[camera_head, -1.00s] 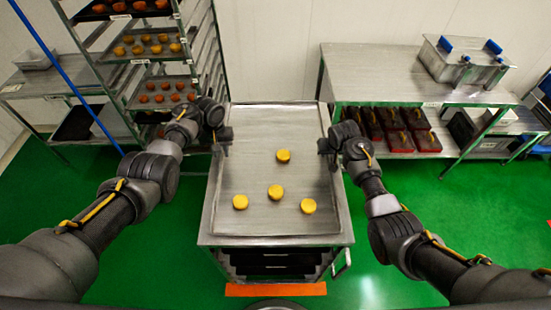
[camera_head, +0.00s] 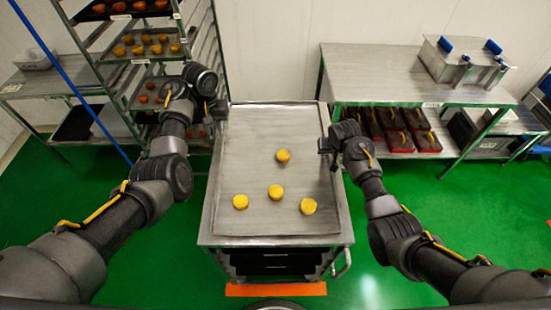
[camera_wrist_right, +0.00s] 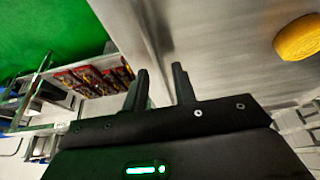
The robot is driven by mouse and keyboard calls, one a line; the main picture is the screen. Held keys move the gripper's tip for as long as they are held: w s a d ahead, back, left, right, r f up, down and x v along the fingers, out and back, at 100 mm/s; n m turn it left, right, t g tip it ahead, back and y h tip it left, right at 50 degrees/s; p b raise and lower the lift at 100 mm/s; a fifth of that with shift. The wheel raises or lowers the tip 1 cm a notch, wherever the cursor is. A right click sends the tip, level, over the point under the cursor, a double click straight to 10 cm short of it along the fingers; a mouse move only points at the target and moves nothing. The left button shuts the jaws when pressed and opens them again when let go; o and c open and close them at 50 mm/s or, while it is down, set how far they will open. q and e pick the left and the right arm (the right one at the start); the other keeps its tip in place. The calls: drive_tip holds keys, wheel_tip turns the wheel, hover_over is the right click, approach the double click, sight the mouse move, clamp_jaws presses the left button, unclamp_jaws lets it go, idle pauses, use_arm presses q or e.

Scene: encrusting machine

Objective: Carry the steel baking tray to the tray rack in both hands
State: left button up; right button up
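The steel baking tray (camera_head: 260,130) lies flat on a steel cart, with several yellow round pastries on it. My left gripper (camera_head: 215,108) is open and empty, raised beside the tray's far left corner, apart from the rim. My right gripper (camera_head: 328,145) is at the tray's right edge. In the right wrist view its two fingers (camera_wrist_right: 161,87) are apart, with the tray's edge (camera_wrist_right: 145,45) running toward the gap; I cannot tell whether they touch it. The tray rack (camera_head: 207,55) stands at the back left, holding trays of pastries, partly hidden by my left arm.
The cart (camera_head: 275,240) has dark shelves below and a handle at its front right. A steel table (camera_head: 385,75) at the back right carries a metal container (camera_head: 462,65), with red boxes (camera_head: 400,130) beneath. A blue pole (camera_head: 70,80) slants across the left. Green floor is clear on both sides.

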drive_tip(key=v, duration=1.1)
drive_tip(key=shift+r, duration=0.15)
drive_tip(key=shift+s, duration=0.15)
